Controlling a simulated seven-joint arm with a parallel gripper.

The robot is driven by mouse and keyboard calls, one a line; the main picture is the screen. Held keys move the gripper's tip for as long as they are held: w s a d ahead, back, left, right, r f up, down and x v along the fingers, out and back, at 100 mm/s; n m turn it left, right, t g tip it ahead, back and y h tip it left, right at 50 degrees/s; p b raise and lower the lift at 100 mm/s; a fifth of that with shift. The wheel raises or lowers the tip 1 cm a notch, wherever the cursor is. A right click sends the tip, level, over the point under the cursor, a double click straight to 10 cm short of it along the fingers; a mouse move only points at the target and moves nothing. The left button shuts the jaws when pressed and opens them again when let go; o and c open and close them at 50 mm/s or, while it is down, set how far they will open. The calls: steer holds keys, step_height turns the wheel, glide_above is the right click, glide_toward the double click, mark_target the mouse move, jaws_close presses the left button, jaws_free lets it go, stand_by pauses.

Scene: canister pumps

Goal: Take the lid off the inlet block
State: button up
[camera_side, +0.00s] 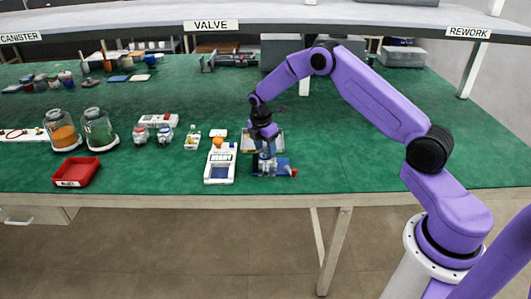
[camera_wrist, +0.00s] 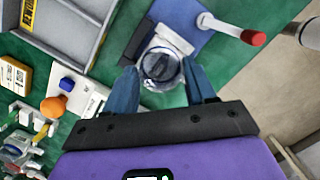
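The inlet block (camera_side: 283,166) stands on the green table with a blue base and a red-tipped part at its right. In the wrist view its blue base (camera_wrist: 180,14) lies behind a round, clear-looking lid (camera_wrist: 161,68). My gripper (camera_side: 267,150) points down over the block in the side view and hides much of it. In the wrist view the two blue fingers of my gripper (camera_wrist: 162,76) stand on either side of the lid, very close to its edge. I cannot tell whether they press on it.
A white handheld device (camera_side: 219,172) lies just left of the block. A grey tray (camera_wrist: 62,28) is close behind it. Small fittings (camera_side: 165,134), two jars (camera_side: 98,127) and a red bin (camera_side: 76,172) are farther left. The table right of the block is clear.

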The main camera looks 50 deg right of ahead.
steer(key=c, duration=0.4)
steer(key=shift+o, duration=0.2)
steer(key=shift+r, duration=0.1)
